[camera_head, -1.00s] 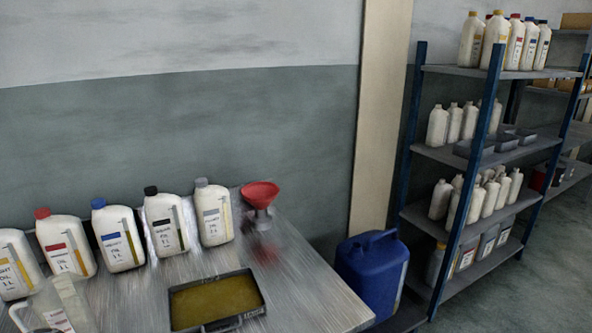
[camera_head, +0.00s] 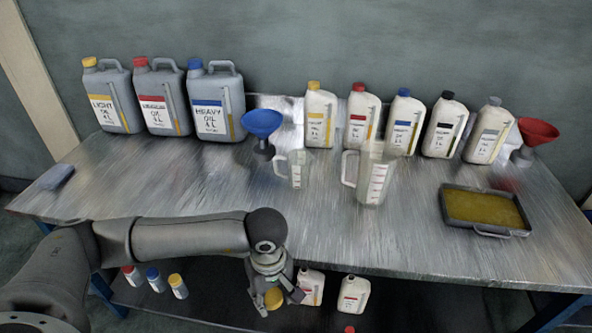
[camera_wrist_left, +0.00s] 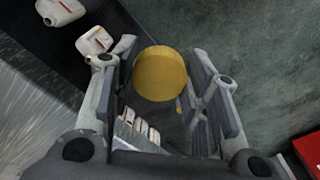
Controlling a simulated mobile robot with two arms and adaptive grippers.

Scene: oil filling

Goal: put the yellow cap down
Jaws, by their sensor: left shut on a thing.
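My left gripper (camera_head: 284,294) is in front of the table's near edge, with its fingers pointing down. It is shut on the yellow cap (camera_head: 273,298), a small round disc. In the left wrist view, the yellow cap (camera_wrist_left: 160,73) sits between the two fingers (camera_wrist_left: 158,92), and its flat face shows. The cap is in the air, away from the tabletop. My right gripper is not in view.
The metal table (camera_head: 210,190) has bare room at its front and left. Jugs, bottles, a blue funnel (camera_head: 262,124), a red funnel (camera_head: 537,132), measuring jugs and an oil tray (camera_head: 484,232) stand along it. Small bottles (camera_head: 178,286) are on a shelf below.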

